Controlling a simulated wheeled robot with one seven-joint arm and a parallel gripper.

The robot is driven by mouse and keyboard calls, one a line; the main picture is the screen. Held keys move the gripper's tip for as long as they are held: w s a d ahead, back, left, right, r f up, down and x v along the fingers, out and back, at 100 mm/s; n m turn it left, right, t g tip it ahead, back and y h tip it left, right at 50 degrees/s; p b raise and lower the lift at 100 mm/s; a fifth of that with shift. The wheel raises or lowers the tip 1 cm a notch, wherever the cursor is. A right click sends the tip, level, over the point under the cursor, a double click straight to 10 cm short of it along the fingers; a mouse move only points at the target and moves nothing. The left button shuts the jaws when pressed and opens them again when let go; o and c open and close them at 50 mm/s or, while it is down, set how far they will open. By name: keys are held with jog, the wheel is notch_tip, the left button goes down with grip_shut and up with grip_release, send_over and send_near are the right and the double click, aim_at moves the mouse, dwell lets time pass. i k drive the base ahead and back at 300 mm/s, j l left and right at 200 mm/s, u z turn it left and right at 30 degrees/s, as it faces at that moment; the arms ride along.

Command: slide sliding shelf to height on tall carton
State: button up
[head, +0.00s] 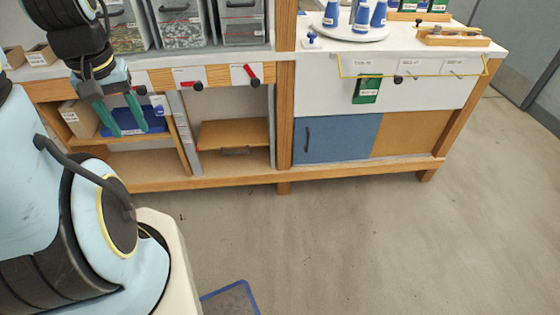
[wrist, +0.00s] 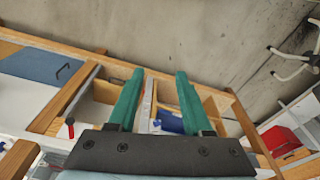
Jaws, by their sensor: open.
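A tan wooden shelf board (head: 235,133) with a dark handle on its front edge sits level in the open bay left of the blue door; I take it for the sliding shelf. A grey upright (head: 185,135) stands at the bay's left side. A brown carton (head: 78,118) with a white label stands in the bay farther left; the label is too small to read, so I cannot tell if it is the tall carton. My gripper (head: 130,131) is open and empty, its teal fingers pointing down in front of that left bay. Its fingers also show apart in the wrist view (wrist: 160,72).
A blue bin (head: 130,122) lies behind my fingers. Red-handled and black knobs (head: 198,85) stick out above the bays. A blue door (head: 335,140) closes the bay to the right. A yellow rail (head: 415,76) juts from the bench front. The floor (head: 380,240) is largely clear.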

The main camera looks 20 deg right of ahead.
aim_at(247, 132)
jog(key=k+l+z, duration=0.1)
jog(key=k+z, duration=0.2)
jog(key=k+l+z, duration=0.2)
jog(key=k+z, duration=0.15)
jog(key=k, duration=0.35)
jog(key=i+j+u, duration=0.1)
jog(key=i+j, duration=0.8)
jog(key=j, duration=0.25)
jog(key=i+j+u, duration=0.15)
jog(key=i+j, duration=0.8)
jog(key=j, duration=0.1)
